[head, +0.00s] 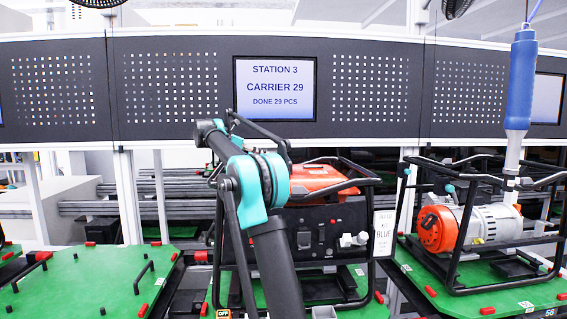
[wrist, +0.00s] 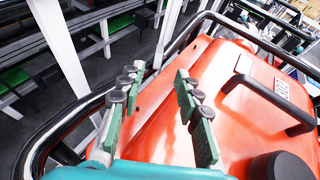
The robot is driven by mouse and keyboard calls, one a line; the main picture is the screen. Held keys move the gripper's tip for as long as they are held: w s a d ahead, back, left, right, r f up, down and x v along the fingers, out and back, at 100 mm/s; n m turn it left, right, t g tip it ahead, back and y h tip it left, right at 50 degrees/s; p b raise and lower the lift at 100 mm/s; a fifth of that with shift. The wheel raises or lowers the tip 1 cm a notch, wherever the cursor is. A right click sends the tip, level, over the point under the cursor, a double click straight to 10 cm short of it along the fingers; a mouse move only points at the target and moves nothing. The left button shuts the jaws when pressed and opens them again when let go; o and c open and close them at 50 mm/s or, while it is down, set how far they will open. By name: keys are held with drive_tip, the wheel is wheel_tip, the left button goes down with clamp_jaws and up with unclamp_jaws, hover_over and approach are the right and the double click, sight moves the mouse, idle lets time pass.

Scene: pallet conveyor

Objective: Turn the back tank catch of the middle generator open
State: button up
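The middle generator (head: 325,235) stands on a green pallet in a black tube frame, with an orange tank on top and a dark front panel. The tank (wrist: 235,85) fills much of the wrist view, with a black handle (wrist: 265,100) and a round black cap (wrist: 282,166). My gripper (wrist: 159,73) is open and empty, its two green fingers apart above the tank's edge beside the frame tube. In the head view my arm covers the generator's left part and hides the gripper. I cannot make out the back tank catch in either view.
A second generator (head: 470,225) stands on the right pallet, with a blue hanging tool (head: 521,80) above it. The left green pallet (head: 85,285) carries no generator. The black frame tube (wrist: 70,125) curves close to my fingers. A white label (head: 384,233) hangs at the frame's right.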

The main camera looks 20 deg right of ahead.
drive_tip(key=x, duration=1.1)
drive_tip(key=shift+w+d+f, duration=0.15)
drive_tip(key=shift+d, duration=0.15)
drive_tip(key=shift+c, duration=0.4)
clamp_jaws()
